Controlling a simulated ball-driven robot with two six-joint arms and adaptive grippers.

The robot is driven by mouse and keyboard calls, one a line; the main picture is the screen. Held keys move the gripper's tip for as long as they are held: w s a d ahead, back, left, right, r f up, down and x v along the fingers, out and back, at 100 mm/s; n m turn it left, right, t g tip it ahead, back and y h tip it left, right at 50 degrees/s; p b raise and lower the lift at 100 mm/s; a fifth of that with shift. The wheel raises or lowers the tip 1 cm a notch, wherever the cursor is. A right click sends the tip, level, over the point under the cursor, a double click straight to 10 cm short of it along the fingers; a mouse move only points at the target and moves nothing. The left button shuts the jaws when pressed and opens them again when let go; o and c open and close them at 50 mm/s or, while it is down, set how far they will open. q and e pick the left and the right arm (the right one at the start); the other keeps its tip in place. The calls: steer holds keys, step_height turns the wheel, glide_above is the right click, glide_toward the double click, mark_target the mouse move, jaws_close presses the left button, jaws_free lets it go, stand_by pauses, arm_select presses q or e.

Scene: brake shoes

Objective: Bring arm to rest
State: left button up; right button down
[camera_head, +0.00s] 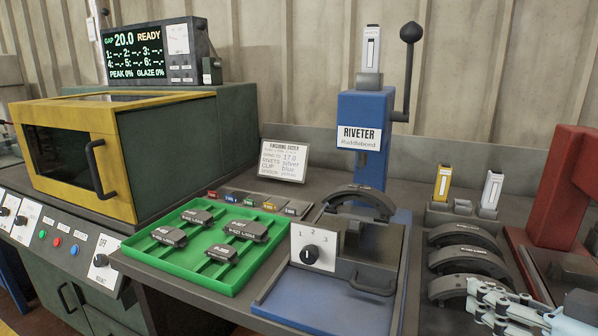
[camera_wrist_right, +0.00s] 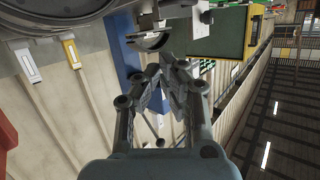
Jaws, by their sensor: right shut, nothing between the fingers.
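My right gripper (camera_head: 482,302) is at the lower right of the head view, in front of the lowest of the curved brake shoes (camera_head: 468,261). Its fingers also show in the wrist view (camera_wrist_right: 168,72), shut with nothing between them. Part of my right arm is cut off by the frame corner. My left gripper is in neither view.
A blue riveter (camera_head: 362,165) with a lever stands in the middle, a brake shoe (camera_head: 360,197) at its base. A green tray (camera_head: 190,272) holds several dark pads. A yellow-fronted oven (camera_head: 70,180) is left; a red machine (camera_head: 565,190) stands right, close to my arm.

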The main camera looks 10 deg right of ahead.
steer(key=s+a+f+m+g+h, duration=0.1)
steer(key=s+f+g+h, duration=0.3)
steer(key=s, duration=0.3)
steer(key=s+a+f+m+g+h, duration=0.1)
steer(key=s+a+f+g, duration=0.1)
steer(key=s+f+g, duration=0.4)
steer(key=s+d+f+g+b, duration=0.1)
steer(key=s+f, duration=0.1)
steer(key=f, duration=1)
steer(key=s+d+f+g+b, duration=0.1)
steer(key=d+f, duration=0.1)
steer(key=f, duration=1)
steer(key=s+f+g+b, duration=0.1)
steer(key=s+f, duration=1.8)
steer(key=shift+s+d, duration=0.15)
steer(key=shift+d, duration=0.25)
steer(key=c, duration=2.1)
jaws_free()
